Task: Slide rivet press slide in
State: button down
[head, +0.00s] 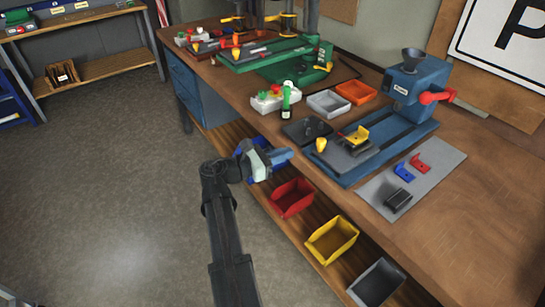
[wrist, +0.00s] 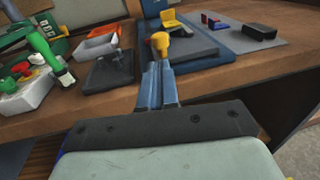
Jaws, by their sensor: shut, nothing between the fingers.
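The blue rivet press (head: 412,85) stands at the back of the bench on a long blue base (head: 400,145). Its dark grey slide (head: 335,160) sits at the base's front left end, away from the press head. A yellow bracket (head: 357,134) lies on the slide, and a yellow knob (head: 321,145) stands at its near end. My gripper (head: 288,154) is shut and empty, left of the knob, over the bench's front edge. In the wrist view, the fingertips (wrist: 159,68) point at the knob (wrist: 160,44); whether they touch it I cannot tell.
A dark plate (head: 306,131), a grey tray (head: 328,103) and an orange tray (head: 356,92) lie left of the base. A grey mat (head: 430,178) with red, blue and black parts lies right. Red (head: 292,197) and yellow (head: 332,240) bins sit below the bench.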

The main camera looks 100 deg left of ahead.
aim_at(352, 131)
jog(key=x, duration=0.8)
jog(key=x, duration=0.6)
jog(key=s+a+x, duration=0.1)
jog(key=x, duration=0.6)
jog(key=a+x, duration=0.1)
jog(key=x, duration=0.5)
jog(key=shift+s+a+r, duration=0.15)
jog(key=shift+a+r, duration=0.1)
jog(key=shift+a, duration=0.3)
jog(key=shift+w+a+r, duration=0.15)
jog(key=shift+w, duration=0.15)
jog(key=v, duration=1.5)
